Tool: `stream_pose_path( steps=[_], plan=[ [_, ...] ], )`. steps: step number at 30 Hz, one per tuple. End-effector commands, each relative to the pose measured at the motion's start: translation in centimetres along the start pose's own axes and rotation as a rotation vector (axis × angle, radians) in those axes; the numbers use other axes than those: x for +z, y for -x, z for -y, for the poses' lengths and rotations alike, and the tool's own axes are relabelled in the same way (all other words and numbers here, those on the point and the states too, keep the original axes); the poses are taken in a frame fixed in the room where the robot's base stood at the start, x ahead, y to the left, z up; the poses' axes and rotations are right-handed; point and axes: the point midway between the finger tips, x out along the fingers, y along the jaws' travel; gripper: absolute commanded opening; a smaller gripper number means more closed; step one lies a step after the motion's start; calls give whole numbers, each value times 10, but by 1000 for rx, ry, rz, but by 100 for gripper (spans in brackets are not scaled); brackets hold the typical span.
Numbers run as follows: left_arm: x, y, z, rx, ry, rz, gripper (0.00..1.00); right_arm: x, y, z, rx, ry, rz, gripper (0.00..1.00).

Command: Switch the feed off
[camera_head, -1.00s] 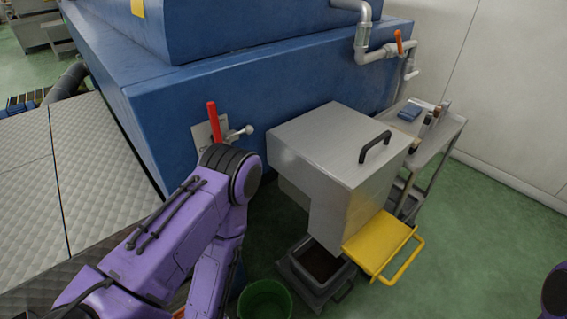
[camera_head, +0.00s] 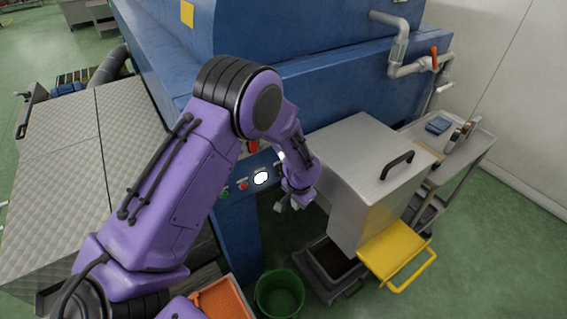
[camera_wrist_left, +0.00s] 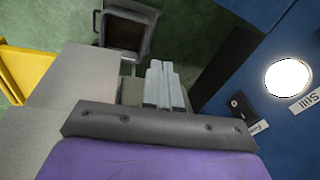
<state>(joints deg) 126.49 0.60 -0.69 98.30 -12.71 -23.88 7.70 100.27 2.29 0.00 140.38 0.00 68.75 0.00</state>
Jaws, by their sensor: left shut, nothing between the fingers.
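The blue machine's front carries a small control panel. In the head view I see a green button (camera_head: 224,194), a red button (camera_head: 243,185) and a bright white round light (camera_head: 261,178) on it. The light also shows in the left wrist view (camera_wrist_left: 288,78), with a black switch (camera_wrist_left: 240,104) and small labels beside it that I cannot read surely. My left gripper (camera_head: 288,204) is shut and empty, in front of the panel's right end and apart from it. Its shut fingers show in the left wrist view (camera_wrist_left: 160,82). A red lever (camera_head: 252,147) is mostly hidden behind my left arm. My right gripper is out of view.
A steel box with a black handle (camera_head: 362,165) stands right of my gripper, with a yellow tray (camera_head: 396,252) below. A dark bin (camera_head: 332,262), a green bucket (camera_head: 279,293) and an orange crate (camera_head: 222,301) are on the floor side. A steel cart (camera_head: 470,145) stands farther right.

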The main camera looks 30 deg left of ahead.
Motion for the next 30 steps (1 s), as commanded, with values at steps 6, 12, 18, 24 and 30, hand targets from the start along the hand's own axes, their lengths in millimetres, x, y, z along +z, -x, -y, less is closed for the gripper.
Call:
stream_pose_path(
  steps=[6, 12, 18, 24, 30],
  plan=[
    [-46, 89, 54, -147, -135, 61, 0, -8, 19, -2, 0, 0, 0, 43],
    [-50, 98, 61, -172, -153, 77, 0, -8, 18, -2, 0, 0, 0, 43],
    [-49, 97, 61, -170, -153, 78, 0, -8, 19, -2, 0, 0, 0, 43],
    [-46, 76, 64, -168, -152, 82, 0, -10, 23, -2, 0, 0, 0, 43],
    [-44, 34, 72, -167, -152, 82, 0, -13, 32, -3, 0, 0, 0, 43]
  ],
)
